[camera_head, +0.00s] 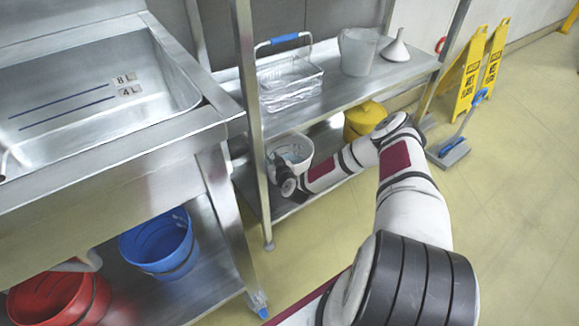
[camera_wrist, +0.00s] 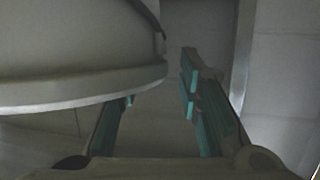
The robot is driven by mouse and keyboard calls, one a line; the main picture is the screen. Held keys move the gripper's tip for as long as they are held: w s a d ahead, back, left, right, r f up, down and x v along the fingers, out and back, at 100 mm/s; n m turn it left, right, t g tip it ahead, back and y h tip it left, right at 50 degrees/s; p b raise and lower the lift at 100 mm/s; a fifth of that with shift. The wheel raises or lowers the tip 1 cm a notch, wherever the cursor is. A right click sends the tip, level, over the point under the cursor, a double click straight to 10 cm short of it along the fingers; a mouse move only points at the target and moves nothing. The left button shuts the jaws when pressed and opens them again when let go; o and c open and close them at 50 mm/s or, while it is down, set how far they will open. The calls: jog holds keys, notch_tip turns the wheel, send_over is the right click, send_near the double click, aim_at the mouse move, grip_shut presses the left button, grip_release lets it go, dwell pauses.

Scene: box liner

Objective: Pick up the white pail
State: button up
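The white pail (camera_head: 296,146) stands on the lower shelf of the metal rack, behind the rack's front post. My gripper (camera_head: 284,182) is low at the pail's near side; its fingers are hard to make out there. In the wrist view, a large pale curved body with a rim, apparently the pail (camera_wrist: 70,50), fills the upper left. My gripper (camera_wrist: 158,95) shows two teal-padded fingers spread apart with a gap between them. The pale body covers the tip of the left finger. I cannot tell whether either finger touches it.
The rack's front post (camera_head: 252,110) rises beside the pail, and the upper shelf (camera_head: 390,72) is above it. A yellow bucket (camera_head: 365,117) stands farther right. Blue (camera_head: 160,243) and red (camera_head: 60,298) buckets sit under the sink. Open floor (camera_head: 510,190) lies right.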

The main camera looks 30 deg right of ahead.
jog(key=shift+x, duration=0.85)
jog(key=shift+r, duration=0.1)
jog(key=shift+c, duration=0.2)
grip_shut()
jog(key=shift+w+r, duration=0.1)
jog(key=shift+r, duration=0.1)
